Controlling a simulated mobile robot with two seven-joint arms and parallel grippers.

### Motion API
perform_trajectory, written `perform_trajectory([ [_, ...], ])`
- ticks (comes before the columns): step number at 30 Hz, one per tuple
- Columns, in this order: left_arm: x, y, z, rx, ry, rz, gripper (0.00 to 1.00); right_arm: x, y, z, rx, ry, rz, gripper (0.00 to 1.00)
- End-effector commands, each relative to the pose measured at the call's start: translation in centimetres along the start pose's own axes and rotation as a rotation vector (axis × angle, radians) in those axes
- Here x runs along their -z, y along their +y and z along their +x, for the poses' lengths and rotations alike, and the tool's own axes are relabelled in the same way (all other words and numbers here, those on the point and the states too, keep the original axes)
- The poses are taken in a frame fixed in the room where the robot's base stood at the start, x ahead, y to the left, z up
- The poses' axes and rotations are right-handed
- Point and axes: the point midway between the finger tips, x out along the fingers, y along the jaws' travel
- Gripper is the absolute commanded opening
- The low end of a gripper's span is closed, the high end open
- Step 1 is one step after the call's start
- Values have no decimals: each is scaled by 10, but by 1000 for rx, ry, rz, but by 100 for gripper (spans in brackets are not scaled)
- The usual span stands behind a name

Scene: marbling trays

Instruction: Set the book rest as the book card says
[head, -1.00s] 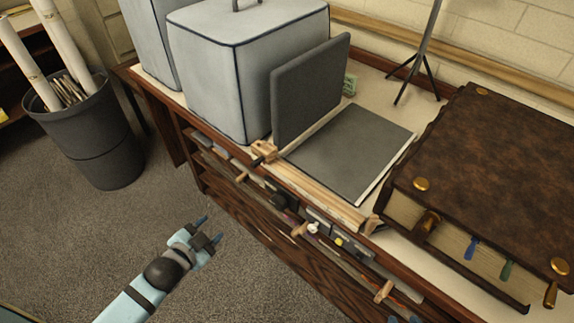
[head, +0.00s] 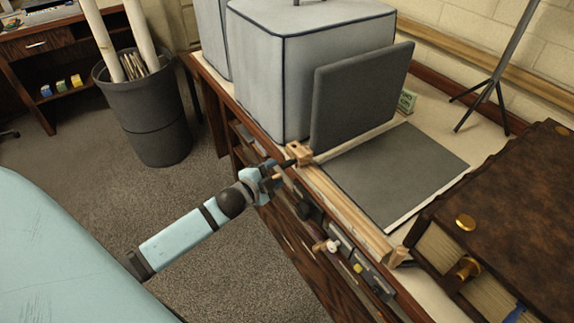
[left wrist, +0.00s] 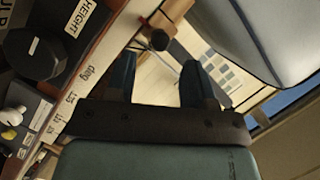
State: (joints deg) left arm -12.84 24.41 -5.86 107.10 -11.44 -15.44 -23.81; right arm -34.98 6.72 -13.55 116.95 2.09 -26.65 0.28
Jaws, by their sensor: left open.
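The book rest has an upright dark grey panel (head: 362,95) and a flat grey board (head: 395,175) on the counter. A light wooden rail (head: 345,210) runs along its front. A wooden block (head: 299,152) with a dark-tipped peg sits at the rail's left end, and the peg also shows in the left wrist view (left wrist: 160,39). My left gripper (head: 283,168) is open at this peg; its fingers (left wrist: 160,80) point toward it, apparently with nothing between them. A small green card (head: 406,101) stands behind the panel, its text unreadable. My right gripper is out of view.
A large grey-blue covered box (head: 300,70) stands left of the panel. A thick brown book (head: 510,215) lies to the right. Knobs and a "HEIGHT" label (left wrist: 81,17) are on the counter front. A black tripod (head: 490,85) stands behind. A bin (head: 147,115) stands on the floor.

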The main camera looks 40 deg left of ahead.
Motion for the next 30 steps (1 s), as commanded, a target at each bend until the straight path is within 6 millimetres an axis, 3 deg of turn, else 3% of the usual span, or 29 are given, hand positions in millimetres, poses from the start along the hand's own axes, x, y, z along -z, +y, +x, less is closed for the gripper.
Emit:
perform_trajectory([
  [3, 0, 0, 25, 2, 0, 0, 48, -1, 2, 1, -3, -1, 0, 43],
  [9, 0, 0, 52, 0, 0, -1, 48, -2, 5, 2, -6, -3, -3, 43],
  [22, 0, 1, 61, -1, 0, -1, 48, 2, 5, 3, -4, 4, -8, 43],
  [28, 0, 1, 61, -1, -1, -1, 3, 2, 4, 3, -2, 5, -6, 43],
  [30, 0, 1, 61, -1, -1, -1, 0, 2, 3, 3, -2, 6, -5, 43],
])
